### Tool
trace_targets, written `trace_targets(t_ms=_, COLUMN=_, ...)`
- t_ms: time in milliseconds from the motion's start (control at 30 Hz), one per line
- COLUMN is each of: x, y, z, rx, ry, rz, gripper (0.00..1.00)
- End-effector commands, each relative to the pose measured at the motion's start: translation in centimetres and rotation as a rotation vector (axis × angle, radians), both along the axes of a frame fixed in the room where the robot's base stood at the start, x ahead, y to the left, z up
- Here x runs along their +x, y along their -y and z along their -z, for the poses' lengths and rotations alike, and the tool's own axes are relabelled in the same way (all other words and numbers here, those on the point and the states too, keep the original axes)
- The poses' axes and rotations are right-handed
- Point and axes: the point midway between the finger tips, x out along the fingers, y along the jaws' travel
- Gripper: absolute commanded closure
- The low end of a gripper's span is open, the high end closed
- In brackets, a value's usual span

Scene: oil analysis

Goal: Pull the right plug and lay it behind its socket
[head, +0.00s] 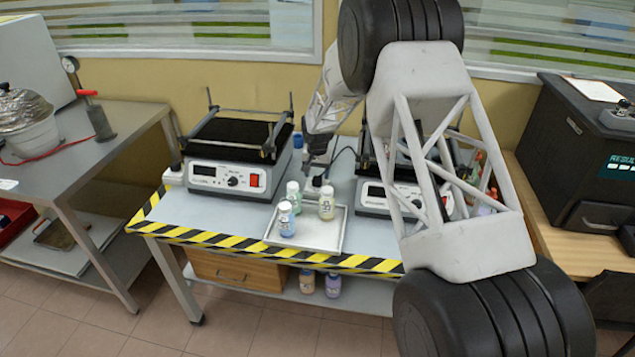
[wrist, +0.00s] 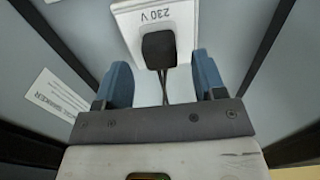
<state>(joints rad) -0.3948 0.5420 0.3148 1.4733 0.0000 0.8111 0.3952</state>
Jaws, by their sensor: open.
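The black plug (wrist: 158,48) sits in a white socket block (wrist: 127,20) marked 230 V in the wrist view, with its dark cable (wrist: 165,88) running toward my gripper. My gripper (wrist: 161,66) is open, with one blue finger on each side of the plug and a visible gap to both. In the head view my gripper (head: 319,158) points down between the two shakers, over the rear part of the bench. The plug and socket there are small and partly hidden by the gripper.
The left shaker (head: 228,178) and right shaker (head: 375,199) flank the gripper; my arm covers much of the right one. A tray (head: 318,234) with several capped bottles stands in front. Striped tape (head: 240,248) marks the bench's front edge.

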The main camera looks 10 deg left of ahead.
Motion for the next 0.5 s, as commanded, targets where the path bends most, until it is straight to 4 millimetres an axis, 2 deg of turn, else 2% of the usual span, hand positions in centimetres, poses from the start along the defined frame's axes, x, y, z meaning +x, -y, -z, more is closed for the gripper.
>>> trace_targets(t_ms=233, x=0.0, y=0.0, z=2.2, rx=0.0, ry=-0.001, rz=0.0, gripper=0.36)
trace_targets(t_ms=500, x=0.0, y=0.0, z=3.3, rx=0.0, ry=0.0, rz=0.0, gripper=0.36)
